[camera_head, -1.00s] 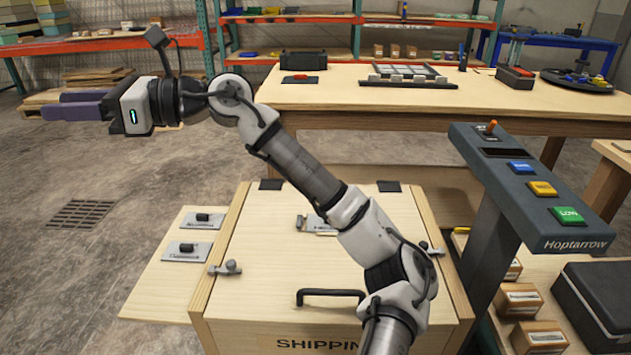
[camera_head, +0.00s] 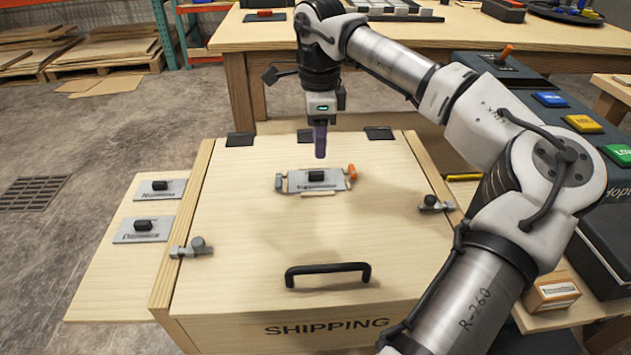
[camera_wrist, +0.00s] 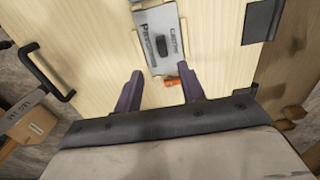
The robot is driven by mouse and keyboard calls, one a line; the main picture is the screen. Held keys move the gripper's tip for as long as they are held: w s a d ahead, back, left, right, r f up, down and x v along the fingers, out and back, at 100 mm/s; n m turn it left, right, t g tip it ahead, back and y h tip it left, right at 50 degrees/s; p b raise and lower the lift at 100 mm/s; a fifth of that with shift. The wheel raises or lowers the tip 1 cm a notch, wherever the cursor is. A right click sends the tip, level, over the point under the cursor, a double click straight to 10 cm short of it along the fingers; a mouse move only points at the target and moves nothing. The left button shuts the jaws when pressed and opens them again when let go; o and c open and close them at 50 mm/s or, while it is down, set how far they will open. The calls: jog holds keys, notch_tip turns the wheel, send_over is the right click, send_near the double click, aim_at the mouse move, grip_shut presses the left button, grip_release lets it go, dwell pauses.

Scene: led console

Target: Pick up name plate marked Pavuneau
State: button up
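A grey name plate (camera_head: 315,181) with a black knob lies in a holder on the wooden shipping crate's lid (camera_head: 390,215). In the wrist view the plate (camera_wrist: 153,40) is ahead of my fingers; its lettering starts with "P" but is too blurred to read in full. My gripper (camera_head: 320,140) points down above the far side of the lid, just behind the plate and apart from it. In the wrist view my gripper (camera_wrist: 160,88) has its two purple fingers spread, with nothing between them but the lid and an orange part (camera_wrist: 172,80) beyond.
Two similar plates, an upper one (camera_head: 160,189) and a lower one (camera_head: 144,229), lie on a side board (camera_head: 110,265) at left. A black handle (camera_head: 328,270) and clamps edge the lid. A button console (camera_head: 560,110) stands at right. A workbench (camera_head: 235,35) is behind.

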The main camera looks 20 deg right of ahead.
aim_at(316, 173)
jog(key=f, duration=0.5)
jog(key=f+b, duration=0.1)
jog(key=f, duration=0.2)
jog(key=shift+w+a, duration=0.2)
jog(key=shift+w, duration=0.1)
grip_shut()
